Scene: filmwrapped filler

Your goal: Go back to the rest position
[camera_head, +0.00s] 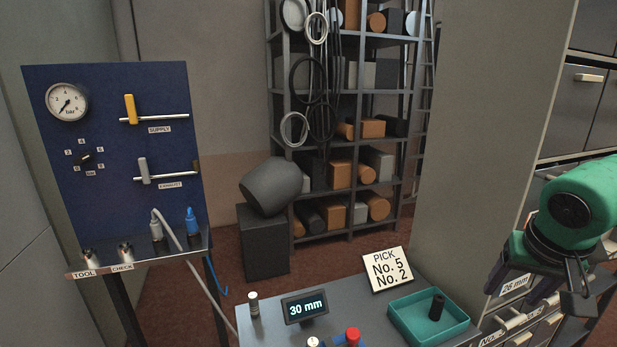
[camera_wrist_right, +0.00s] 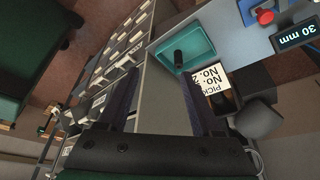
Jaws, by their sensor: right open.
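My right gripper (camera_head: 545,290) hangs at the right edge of the head view, below my green arm and in front of the labelled drawers. In the right wrist view its two dark fingers stand wide apart, and the gripper (camera_wrist_right: 161,80) is open with nothing between them. Its fingers are apart from the teal tray (camera_head: 456,318), which lies to its left in the head view and also shows in the wrist view (camera_wrist_right: 205,50). A dark cylinder (camera_head: 437,306) stands in the tray. My left arm and gripper are not in view.
A grey table (camera_head: 262,330) carries a "30 mm" display (camera_head: 305,307), a red-topped item (camera_head: 352,336) and a "PICK No. 5 No. 2" card (camera_head: 388,270). A drawer cabinet (camera_head: 520,338) stands at right. A blue gauge panel (camera_head: 110,190) stands at left, shelving (camera_head: 350,150) behind.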

